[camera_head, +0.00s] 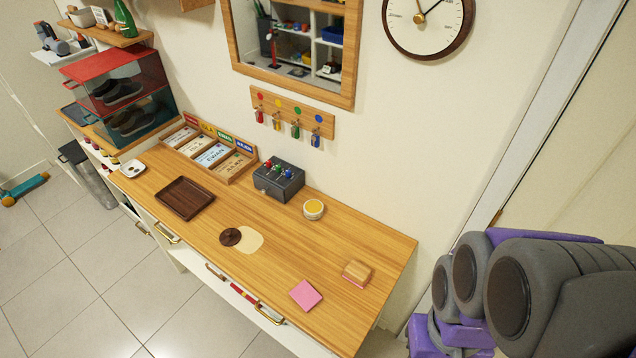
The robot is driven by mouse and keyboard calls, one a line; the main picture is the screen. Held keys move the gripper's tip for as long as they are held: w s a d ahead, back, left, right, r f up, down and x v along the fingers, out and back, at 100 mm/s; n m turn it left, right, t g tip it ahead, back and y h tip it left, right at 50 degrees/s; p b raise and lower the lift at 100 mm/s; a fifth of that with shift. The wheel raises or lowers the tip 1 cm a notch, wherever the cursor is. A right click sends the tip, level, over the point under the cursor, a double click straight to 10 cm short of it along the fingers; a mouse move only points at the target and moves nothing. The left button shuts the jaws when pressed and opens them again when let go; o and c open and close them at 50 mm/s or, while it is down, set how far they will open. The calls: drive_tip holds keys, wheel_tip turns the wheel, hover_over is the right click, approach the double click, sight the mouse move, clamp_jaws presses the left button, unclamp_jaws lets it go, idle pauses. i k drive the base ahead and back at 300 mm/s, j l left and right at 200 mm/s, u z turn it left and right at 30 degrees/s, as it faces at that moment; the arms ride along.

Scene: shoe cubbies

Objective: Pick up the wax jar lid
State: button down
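A dark brown round disc (230,237), which looks like the wax jar lid, lies flat on the wooden counter top (345,240). Its right side overlaps a flat cream-coloured patch (249,241). A small round white jar (313,210) with a yellow top surface, apparently open wax, stands on the counter further back and to the right of the disc. Grey and purple links of my arm fill the lower right of the view, beyond the counter's right end. I cannot make out my gripper's fingers there. Nothing of mine touches the disc.
A dark tray (185,197) lies left of the disc, and a dark grey box (278,181) stands behind. A pink square (306,294) and a wooden block (357,272) lie to the right. The counter around the disc is mostly clear. Drawer handles (268,312) line the front.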

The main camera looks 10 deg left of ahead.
sight(229, 237)
drive_tip(key=u, duration=1.4)
drive_tip(key=z, duration=0.75)
drive_tip(key=k+j, duration=0.1)
drive_tip(key=j, duration=0.3)
drive_tip(key=i+j, duration=0.1)
drive_tip(key=j, duration=0.4)
drive_tip(key=i+j+u, duration=0.1)
drive_tip(key=j, duration=0.35)
drive_tip(key=i+j, duration=0.15)
drive_tip(key=j, duration=0.35)
drive_tip(key=i, duration=0.5)
drive_tip(key=j+u, duration=0.05)
